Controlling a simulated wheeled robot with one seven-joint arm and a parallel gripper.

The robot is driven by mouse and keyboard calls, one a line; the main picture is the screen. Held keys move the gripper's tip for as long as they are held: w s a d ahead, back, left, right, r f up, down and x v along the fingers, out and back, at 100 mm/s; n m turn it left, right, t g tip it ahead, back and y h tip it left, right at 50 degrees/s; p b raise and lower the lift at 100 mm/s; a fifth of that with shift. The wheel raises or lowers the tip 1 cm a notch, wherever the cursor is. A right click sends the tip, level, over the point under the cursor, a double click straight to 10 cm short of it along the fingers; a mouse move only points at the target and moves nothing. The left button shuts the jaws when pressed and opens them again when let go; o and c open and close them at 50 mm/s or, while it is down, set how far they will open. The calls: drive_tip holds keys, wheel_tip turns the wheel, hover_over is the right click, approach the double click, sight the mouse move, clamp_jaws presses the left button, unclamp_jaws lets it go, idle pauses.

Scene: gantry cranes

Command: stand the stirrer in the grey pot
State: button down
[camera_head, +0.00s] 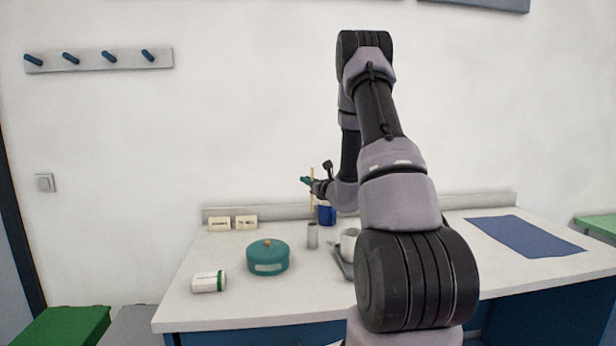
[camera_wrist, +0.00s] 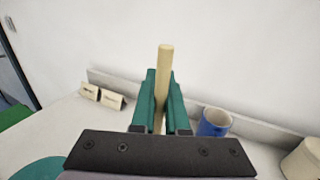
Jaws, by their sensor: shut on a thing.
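The stirrer is a thin pale wooden stick (camera_head: 312,175), held about upright. My gripper (camera_head: 307,181) has green fingers and is shut on it, above the back part of the table. In the wrist view, the stirrer (camera_wrist: 164,65) rises between the two fingers of my gripper (camera_wrist: 164,100); its lower part is hidden there. The grey pot (camera_head: 312,236) is a small upright cylinder on the table, below the stirrer in the head view. A gap shows between the stirrer's lower end and the pot's rim. The pot is not visible in the wrist view.
A blue cup (camera_head: 327,214) stands behind the pot, to its right. A white mug (camera_head: 349,240) is partly hidden by my arm. A teal lidded pot (camera_head: 268,259) and a white-green canister (camera_head: 208,282) are at left. Two label cards (camera_head: 233,223) stand at the back.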

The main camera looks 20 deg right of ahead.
sight(312, 208)
wheel_tip(312, 208, down, 10)
drive_tip(key=shift+r, duration=0.15)
idle(0.8)
drive_tip(key=c, duration=0.8)
unclamp_jaws()
drive_tip(key=shift+c, duration=0.2)
drive_tip(key=shift+s+d, duration=0.1)
drive_tip(key=s+d, duration=0.1)
drive_tip(key=s, duration=0.9)
drive_tip(key=shift+s, duration=0.35)
drive_tip(key=shift+d, duration=0.1)
